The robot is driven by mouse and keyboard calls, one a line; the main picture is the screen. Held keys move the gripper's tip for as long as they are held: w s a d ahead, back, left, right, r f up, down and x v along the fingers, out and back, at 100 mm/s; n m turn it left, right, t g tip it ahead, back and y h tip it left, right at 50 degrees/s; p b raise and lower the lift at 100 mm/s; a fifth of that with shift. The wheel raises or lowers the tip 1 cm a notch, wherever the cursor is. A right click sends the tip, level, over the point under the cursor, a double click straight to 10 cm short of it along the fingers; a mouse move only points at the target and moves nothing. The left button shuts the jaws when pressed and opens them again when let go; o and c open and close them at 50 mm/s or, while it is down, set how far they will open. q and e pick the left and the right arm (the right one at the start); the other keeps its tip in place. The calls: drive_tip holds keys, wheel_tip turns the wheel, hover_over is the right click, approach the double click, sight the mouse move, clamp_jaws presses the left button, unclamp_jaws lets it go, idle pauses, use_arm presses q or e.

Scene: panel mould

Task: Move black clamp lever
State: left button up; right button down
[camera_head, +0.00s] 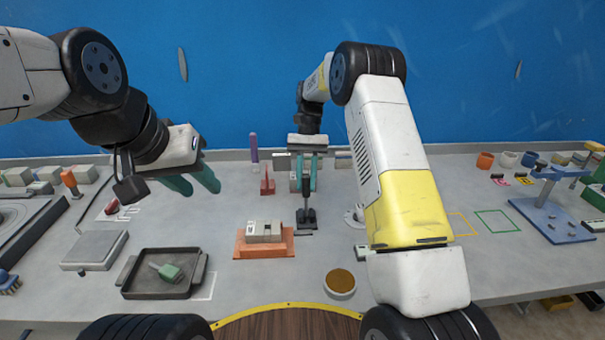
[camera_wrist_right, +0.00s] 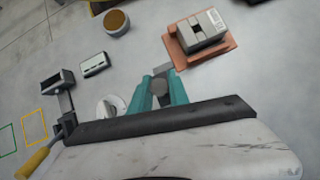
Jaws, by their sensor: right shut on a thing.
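The black clamp lever (camera_head: 306,198) stands upright on a small dark base (camera_head: 306,219) near the middle of the table. My right gripper (camera_head: 304,172) points down over it, its teal fingers shut on the lever's upper part.
An orange block with a grey part (camera_head: 264,240) sits just left of the lever. A brown-filled bowl (camera_head: 340,282) stands in front. A dark tray (camera_head: 160,275) with a green part lies further left. In the right wrist view, a yellow-handled device (camera_wrist_right: 60,110) stands at the left.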

drive_tip(key=c, duration=1.3)
unclamp_jaws()
drive_tip(key=shift+o, duration=0.2)
drive_tip(key=v, duration=0.7)
drive_tip(key=shift+w+r, duration=0.2)
drive_tip(key=shift+r, duration=0.15)
drive_tip(key=shift+d, duration=0.1)
drive_tip(key=shift+c, duration=0.2)
